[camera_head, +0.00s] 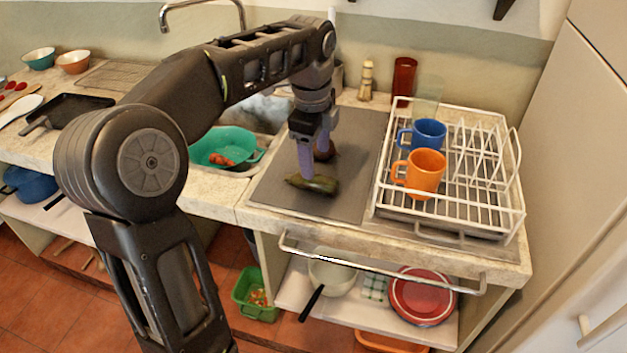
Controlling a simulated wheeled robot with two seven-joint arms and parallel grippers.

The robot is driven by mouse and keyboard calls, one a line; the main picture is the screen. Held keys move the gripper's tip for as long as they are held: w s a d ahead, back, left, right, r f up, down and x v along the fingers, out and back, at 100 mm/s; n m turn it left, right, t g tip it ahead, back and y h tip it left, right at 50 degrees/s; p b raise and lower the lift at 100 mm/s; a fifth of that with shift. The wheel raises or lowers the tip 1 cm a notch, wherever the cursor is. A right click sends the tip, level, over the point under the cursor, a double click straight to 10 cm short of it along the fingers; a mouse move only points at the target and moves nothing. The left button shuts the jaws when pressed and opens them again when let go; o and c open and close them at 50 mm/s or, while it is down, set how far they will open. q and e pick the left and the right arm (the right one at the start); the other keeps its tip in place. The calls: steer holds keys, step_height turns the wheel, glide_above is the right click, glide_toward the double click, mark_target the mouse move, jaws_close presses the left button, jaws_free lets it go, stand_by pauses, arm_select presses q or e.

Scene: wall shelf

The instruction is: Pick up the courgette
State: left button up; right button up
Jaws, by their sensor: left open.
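The courgette (313,184) is dark green and lies on the grey mat (345,147) on the counter. My left gripper (315,170) points down from above, with its fingertips at the courgette's upper side. The jaws are open, and one finger hides part of the courgette. I cannot tell whether the fingers touch it. A dark round vegetable (326,151) lies just behind the courgette, partly hidden by the gripper. My right gripper is not in view.
A white dish rack (480,207) with an orange mug (420,173) and a blue mug (427,133) stands right of the mat. A teal colander (222,147) sits in the sink at left.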

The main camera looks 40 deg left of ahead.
arm_select(q)
steer(key=shift+w+f, duration=0.1)
steer(key=shift+f, duration=0.95)
steer(key=f, duration=0.5)
steer(key=shift+w+a+f, duration=0.1)
steer(key=shift+w+a, duration=0.15)
steer(key=shift+c, duration=0.2)
jaws_close()
